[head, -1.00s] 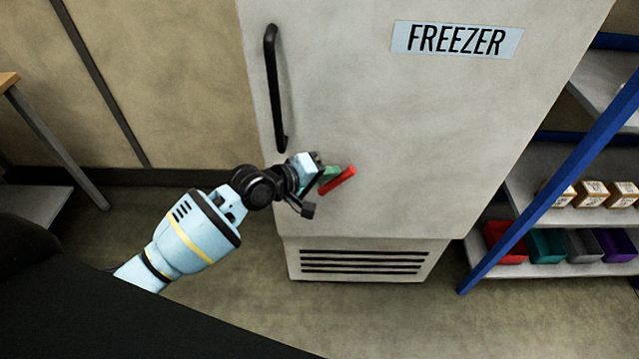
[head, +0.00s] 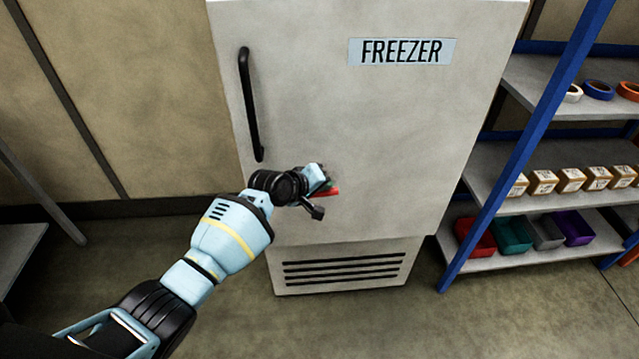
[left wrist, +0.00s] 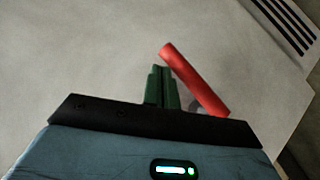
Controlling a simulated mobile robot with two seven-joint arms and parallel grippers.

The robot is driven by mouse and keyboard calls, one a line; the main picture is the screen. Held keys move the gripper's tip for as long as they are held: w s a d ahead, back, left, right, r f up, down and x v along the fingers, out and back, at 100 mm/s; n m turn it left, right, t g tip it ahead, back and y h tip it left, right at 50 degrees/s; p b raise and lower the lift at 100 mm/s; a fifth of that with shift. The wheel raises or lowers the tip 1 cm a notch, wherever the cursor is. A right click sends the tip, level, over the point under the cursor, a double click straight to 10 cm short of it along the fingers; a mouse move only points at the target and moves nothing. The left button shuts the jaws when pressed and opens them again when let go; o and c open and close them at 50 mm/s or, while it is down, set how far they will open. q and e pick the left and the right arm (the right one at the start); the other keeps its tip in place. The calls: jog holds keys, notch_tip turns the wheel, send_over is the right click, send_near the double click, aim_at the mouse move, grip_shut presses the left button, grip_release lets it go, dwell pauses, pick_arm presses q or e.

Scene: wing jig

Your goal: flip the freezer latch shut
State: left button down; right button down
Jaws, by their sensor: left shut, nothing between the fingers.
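The freezer (head: 390,130) stands upright with its door closed and a black vertical handle (head: 250,105) on the left. The latch is a red bar (head: 329,192) low on the door front, partly hidden by my left gripper (head: 326,184). In the left wrist view the red bar (left wrist: 195,80) lies slanted, and a grey round patch shows behind its lower end. My left gripper's green fingers (left wrist: 160,88) are shut and empty, just left of the bar. I cannot tell whether they touch it. My right gripper is not in view.
A blue-framed shelf (head: 515,150) with small boxes, coloured bins and tape rolls stands right of the freezer. A vent grille (head: 345,270) is below the door. Part of a grey table (head: 15,250) shows at the left. The floor in front is clear.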

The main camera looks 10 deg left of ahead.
pick_arm(q)
jog(key=shift+d+f, duration=0.2)
jog(key=shift+f, duration=0.1)
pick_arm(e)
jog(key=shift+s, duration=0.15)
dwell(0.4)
